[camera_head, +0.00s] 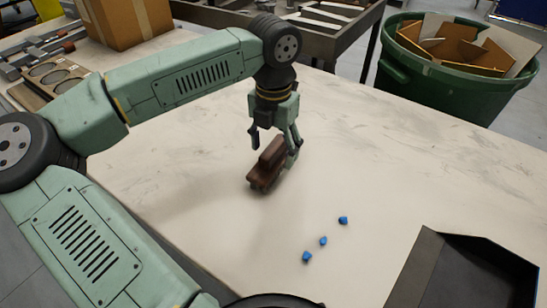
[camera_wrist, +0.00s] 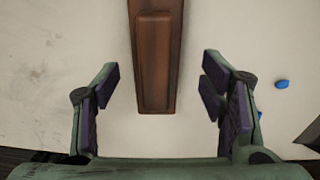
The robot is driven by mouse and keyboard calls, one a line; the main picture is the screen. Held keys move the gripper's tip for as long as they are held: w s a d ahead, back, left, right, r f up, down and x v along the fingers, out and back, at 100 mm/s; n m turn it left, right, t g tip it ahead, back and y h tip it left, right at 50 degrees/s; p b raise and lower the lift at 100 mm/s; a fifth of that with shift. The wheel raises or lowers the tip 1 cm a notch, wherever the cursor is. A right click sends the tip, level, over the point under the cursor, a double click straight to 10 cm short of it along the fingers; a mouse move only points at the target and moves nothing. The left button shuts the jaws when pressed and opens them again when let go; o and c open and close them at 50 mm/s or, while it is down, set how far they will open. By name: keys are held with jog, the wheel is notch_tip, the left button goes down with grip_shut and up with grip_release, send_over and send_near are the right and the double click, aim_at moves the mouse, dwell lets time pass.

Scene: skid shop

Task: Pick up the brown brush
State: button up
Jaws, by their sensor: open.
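The brown brush (camera_head: 266,172) lies on the pale worktable below my gripper (camera_head: 273,138). It has a long dark-brown body with a raised, narrower block along its top. In the wrist view the brush (camera_wrist: 155,60) runs down from the top edge, and its near end lies just ahead of the space between the fingers. My gripper (camera_wrist: 160,95) is open and empty, with one finger on each side of the brush's line and clear gaps on both sides. The far end of the brush is cut off in the wrist view.
Three small blue pieces (camera_head: 323,241) lie on the worktable (camera_head: 400,165) to the right of the brush. A dark open tray (camera_head: 470,270) sits at the lower right. A cardboard box (camera_head: 127,20) stands at the back left. A green bin (camera_head: 450,90) stands beyond the table.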

jog(key=shift+w+a+f+p, duration=0.15)
jog(key=shift+f+p, duration=0.45)
jog(key=shift+f, duration=1.7)
jog(key=c, duration=1.4)
